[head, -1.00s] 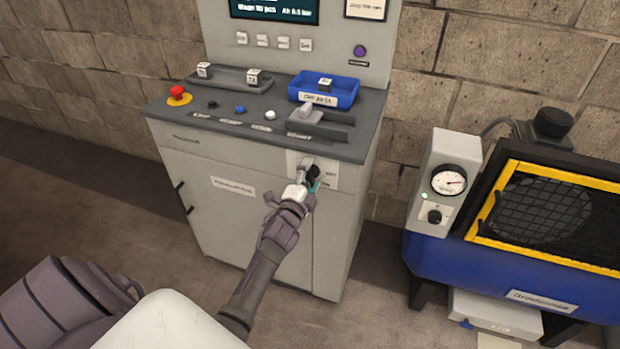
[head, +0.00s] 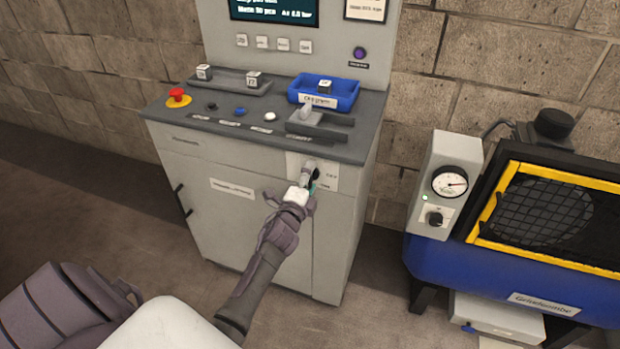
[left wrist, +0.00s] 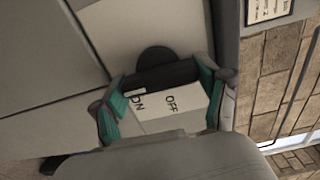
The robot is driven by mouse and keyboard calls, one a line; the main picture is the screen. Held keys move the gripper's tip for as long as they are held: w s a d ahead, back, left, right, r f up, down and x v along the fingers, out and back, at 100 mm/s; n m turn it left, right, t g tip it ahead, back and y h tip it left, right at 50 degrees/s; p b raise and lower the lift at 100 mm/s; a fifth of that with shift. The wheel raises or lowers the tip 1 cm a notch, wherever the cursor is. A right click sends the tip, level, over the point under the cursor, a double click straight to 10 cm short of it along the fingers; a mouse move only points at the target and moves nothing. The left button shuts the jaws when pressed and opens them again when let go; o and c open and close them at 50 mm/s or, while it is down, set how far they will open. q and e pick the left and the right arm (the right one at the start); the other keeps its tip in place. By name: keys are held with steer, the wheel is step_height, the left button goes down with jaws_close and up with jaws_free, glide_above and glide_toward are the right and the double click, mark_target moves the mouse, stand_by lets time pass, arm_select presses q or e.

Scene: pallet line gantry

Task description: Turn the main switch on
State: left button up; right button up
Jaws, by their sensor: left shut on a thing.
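The main switch is a black rotary handle on a white plate (head: 327,171) at the upper right of the grey cabinet's front. My left gripper (head: 310,179) reaches it from below in the head view and hides most of the handle. In the left wrist view the black handle (left wrist: 163,76) lies between the teal fingertips of my left gripper (left wrist: 164,98), which is shut on it. The white plate also shows there (left wrist: 172,107), with the words ON and OFF. The exact pointing of the handle is hard to tell. My right gripper is not in view.
The grey console (head: 235,215) carries a red emergency button (head: 178,95), several small buttons, a blue tray (head: 342,92) and a grey lever (head: 306,114). A blue machine with a yellow frame and gauge (head: 450,182) stands at the right. Floor lies clear between them.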

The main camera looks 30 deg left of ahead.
arm_select(q)
steer(key=o, duration=1.2)
steer(key=shift+c, duration=0.2)
steer(key=v, duration=1.2)
steer(key=shift+f, duration=0.2)
